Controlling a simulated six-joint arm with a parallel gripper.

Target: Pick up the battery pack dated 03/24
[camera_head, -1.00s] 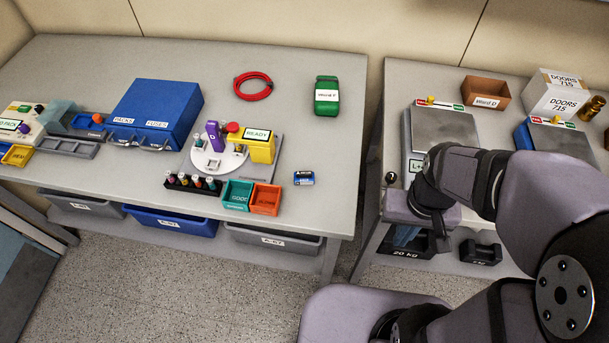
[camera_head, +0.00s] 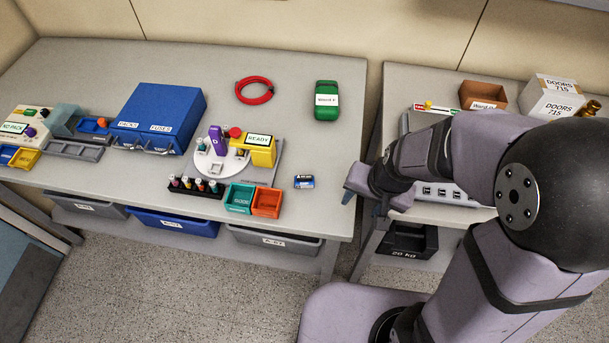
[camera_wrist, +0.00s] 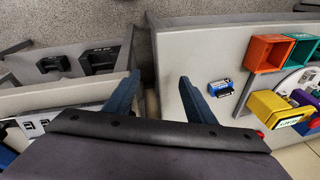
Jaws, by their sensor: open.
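A small blue, black and white battery-like block (camera_head: 304,181) lies on the left table near its right front part. It also shows in the wrist view (camera_wrist: 221,87), right of my gripper; no date on it is readable. My gripper (camera_head: 364,206) is at the right edge of the left table, right of the block and apart from it. In the wrist view my gripper (camera_wrist: 161,92) has its two blue fingers spread, with nothing between them. A blue drawer box (camera_head: 160,118) labelled PACKS and FUSES is closed. At far left a device (camera_head: 18,127) reads NO PACK.
Green (camera_head: 239,198) and orange (camera_head: 266,202) bins stand left of the block. A yellow READY device (camera_head: 261,151) is behind them. A green case (camera_head: 326,100) and red coil (camera_head: 254,90) lie farther back. Bare tabletop surrounds the block's right side.

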